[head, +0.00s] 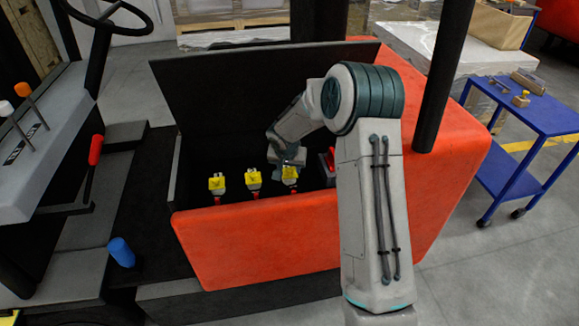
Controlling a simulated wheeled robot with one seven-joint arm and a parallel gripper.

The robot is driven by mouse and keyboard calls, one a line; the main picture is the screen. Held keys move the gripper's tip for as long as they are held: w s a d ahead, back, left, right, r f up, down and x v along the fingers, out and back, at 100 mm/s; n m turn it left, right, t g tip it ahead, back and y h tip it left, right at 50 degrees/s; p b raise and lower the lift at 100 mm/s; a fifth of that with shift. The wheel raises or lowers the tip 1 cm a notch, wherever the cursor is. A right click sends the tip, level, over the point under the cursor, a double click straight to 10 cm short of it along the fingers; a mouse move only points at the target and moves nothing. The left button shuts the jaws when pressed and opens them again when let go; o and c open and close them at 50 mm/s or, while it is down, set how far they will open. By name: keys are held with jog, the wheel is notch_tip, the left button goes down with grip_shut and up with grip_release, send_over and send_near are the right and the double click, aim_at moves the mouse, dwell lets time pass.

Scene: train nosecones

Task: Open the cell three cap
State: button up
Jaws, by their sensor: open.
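Several yellow caps sit in a row inside the open dark compartment of the red vehicle body. The left one (217,184) and the middle one (254,179) are in plain view, each with a yellow top and red below. The right one (289,174), third from the left, is probably the cell three cap and is partly covered by my gripper. My gripper (287,163) is small in the head view, pointing down right at this cap. Its fingers are open, but I cannot tell whether they touch the cap or stand around it.
The black lid (235,95) stands open behind the caps. A red and grey part (329,162) is just right of my gripper. The red front wall (255,240) and a black post (443,75) border the space. A blue cart (535,120) stands at right.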

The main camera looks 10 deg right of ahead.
grip_shut()
jog(key=shift+w+r+g+p, duration=0.2)
jog(key=shift+r+g+p, duration=0.15)
jog(key=shift+p, duration=0.65)
jog(key=shift+w+r+g+p, duration=0.3)
jog(key=shift+g+p, duration=0.15)
jog(key=shift+p, duration=0.75)
jog(key=shift+w+r+g+p, duration=0.1)
jog(key=shift+w+g+p, duration=0.25)
jog(key=shift+g+p, duration=0.35)
jog(key=shift+w+r+g+p, duration=0.1)
jog(key=shift+w+g+p, duration=0.35)
jog(key=shift+g, duration=0.35)
jog(key=shift+s, duration=0.1)
grip_release()
jog(key=shift+f, duration=0.1)
